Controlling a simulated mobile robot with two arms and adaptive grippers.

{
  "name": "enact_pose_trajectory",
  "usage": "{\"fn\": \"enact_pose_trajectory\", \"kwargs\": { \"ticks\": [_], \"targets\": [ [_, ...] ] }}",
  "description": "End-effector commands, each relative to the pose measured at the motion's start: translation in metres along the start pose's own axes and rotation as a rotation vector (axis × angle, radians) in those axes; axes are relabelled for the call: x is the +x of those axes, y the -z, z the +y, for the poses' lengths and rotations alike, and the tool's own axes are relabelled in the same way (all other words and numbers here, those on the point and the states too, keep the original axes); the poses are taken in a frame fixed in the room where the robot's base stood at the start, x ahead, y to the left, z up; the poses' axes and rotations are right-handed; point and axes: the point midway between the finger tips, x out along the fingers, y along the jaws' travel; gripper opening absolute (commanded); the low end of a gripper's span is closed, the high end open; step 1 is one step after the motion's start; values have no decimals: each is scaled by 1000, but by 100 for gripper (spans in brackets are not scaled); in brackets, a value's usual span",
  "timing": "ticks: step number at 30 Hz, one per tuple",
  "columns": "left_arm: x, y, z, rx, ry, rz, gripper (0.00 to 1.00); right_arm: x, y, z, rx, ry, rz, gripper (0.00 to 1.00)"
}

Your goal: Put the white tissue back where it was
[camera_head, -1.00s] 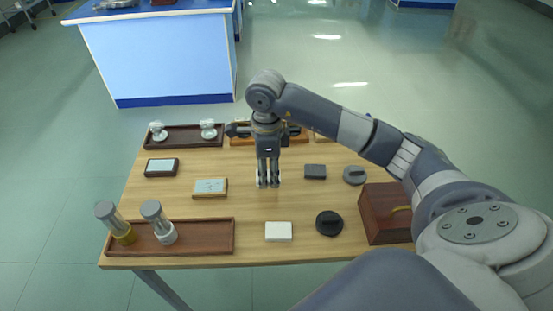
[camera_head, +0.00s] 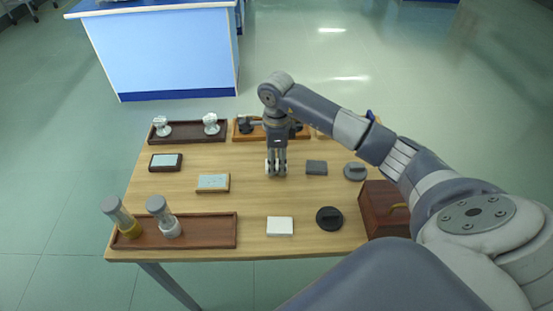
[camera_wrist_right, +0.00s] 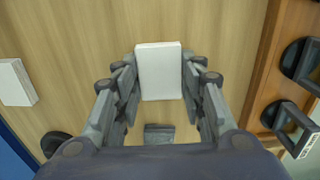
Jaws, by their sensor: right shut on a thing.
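My right gripper (camera_head: 276,171) hangs fingers-down over the middle of the table, just left of a grey block. In the right wrist view its fingers (camera_wrist_right: 160,85) are shut on a white rectangular block, the white tissue (camera_wrist_right: 159,72), which shows flat and squared between them. In the head view the fingers mostly hide it, and I cannot tell its height above the table. A second white block (camera_head: 280,226) lies near the table's front edge; it also shows at the left of the wrist view (camera_wrist_right: 16,83). My left gripper is not in view.
The grey block (camera_head: 316,168), a grey round piece (camera_head: 354,171), a black round piece (camera_head: 329,218) and a brown box (camera_head: 381,212) are to the right. A front-left tray (camera_head: 207,233) holds two cylinders. Two framed pads, a dark tray (camera_head: 187,136) and an orange tray (camera_head: 304,132) lie beyond.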

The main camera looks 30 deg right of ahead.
Motion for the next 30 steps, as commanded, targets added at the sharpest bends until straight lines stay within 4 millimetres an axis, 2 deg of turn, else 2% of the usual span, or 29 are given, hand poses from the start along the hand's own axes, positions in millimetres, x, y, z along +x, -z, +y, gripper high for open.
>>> {"fn": "enact_pose_trajectory", "kwargs": {
  "ticks": [2,3,5,14,19,23,30],
  "targets": [
    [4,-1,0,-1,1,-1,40,4,0,0,0,0,0,15],
    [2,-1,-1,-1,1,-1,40,3,0,0,0,0,0,44],
    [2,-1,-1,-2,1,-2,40,2,0,0,0,0,0,57],
    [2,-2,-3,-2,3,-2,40,2,0,0,0,0,0,57],
    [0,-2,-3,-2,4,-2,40,-6,0,-1,0,2,-1,57],
    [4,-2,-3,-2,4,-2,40,-29,0,-1,-1,5,-1,57],
    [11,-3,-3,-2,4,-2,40,-82,-1,-1,-1,5,-2,57]
  ]
}}
